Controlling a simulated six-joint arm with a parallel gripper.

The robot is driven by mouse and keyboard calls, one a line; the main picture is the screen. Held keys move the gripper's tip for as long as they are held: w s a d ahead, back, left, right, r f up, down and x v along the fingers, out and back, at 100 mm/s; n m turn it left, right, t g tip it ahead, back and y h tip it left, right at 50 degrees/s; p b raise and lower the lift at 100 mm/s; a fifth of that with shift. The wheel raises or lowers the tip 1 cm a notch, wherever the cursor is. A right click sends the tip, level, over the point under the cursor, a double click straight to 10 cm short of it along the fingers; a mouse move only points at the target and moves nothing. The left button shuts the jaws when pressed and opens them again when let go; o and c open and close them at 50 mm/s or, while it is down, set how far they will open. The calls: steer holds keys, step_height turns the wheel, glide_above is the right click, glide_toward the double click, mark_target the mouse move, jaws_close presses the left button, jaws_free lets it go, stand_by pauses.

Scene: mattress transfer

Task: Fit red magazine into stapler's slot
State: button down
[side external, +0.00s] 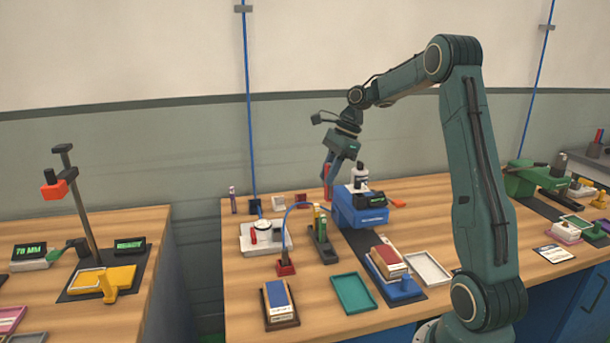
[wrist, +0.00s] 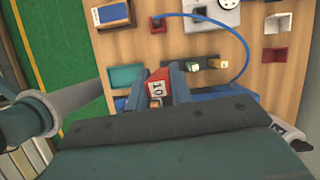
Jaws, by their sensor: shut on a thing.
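My gripper (side external: 332,178) hangs with its fingers down, behind and left of the blue machine's top in the side view. It is shut on the red magazine (side external: 327,189), which shows as a narrow upright red piece. In the wrist view the magazine (wrist: 161,75) sits between the two fingers, with a white label reading 10. A blue machine (side external: 348,212) with a dark display, apparently the stapler, stands on a black mat. Its slot cannot be made out in either view. The magazine looks apart from it.
A dark red block (side external: 391,257) rests on a blue base on the same mat. A teal tray (side external: 352,293), a white tray (side external: 428,269) and a blue-topped box (side external: 279,298) lie in front. A black holder (side external: 321,242) and a blue cable are on the left. A bottle (side external: 360,177) stands behind.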

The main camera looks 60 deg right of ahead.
steer(key=w+a+f+n+g+h, duration=0.1)
steer(key=w+a+f+n+g, duration=0.4)
steer(key=a+n, duration=0.5)
steer(key=w+a+f+n+g+h, duration=0.1)
steer(key=w+a+f+n+g, duration=0.1)
steer(key=a+f+n, duration=0.7)
steer(key=s+d+r+n+h, duration=0.1)
steer(key=d+r+n, duration=0.25)
steer(key=d, duration=0.35)
steer(key=s+d+r+n+h, duration=0.1)
steer(key=d+r+n, duration=0.2)
steer(key=d+n, duration=0.25)
steer(key=d+r+n+h, duration=0.2)
steer(key=d+r+n, duration=0.15)
steer(key=d, duration=0.45)
steer(key=s+d+r+n, duration=0.4)
steer(key=s+d+r, duration=0.1)
steer(key=s+d, duration=0.5)
steer(key=shift+m+t+h, duration=0.25)
steer(key=shift+t+h, duration=0.05)
steer(key=shift+t, duration=0.1)
steer(key=shift+w+d+f, duration=0.15)
steer(key=shift+d+f, duration=0.1)
steer(key=shift+f, duration=1.05)
steer(key=shift+w+d+f, duration=0.1)
steer(key=shift+d+f, duration=0.1)
steer(key=shift+f, duration=1.1)
steer(key=shift+w+d+f, duration=0.15)
steer(key=shift+d+f, duration=0.1)
steer(key=shift+f, duration=1.05)
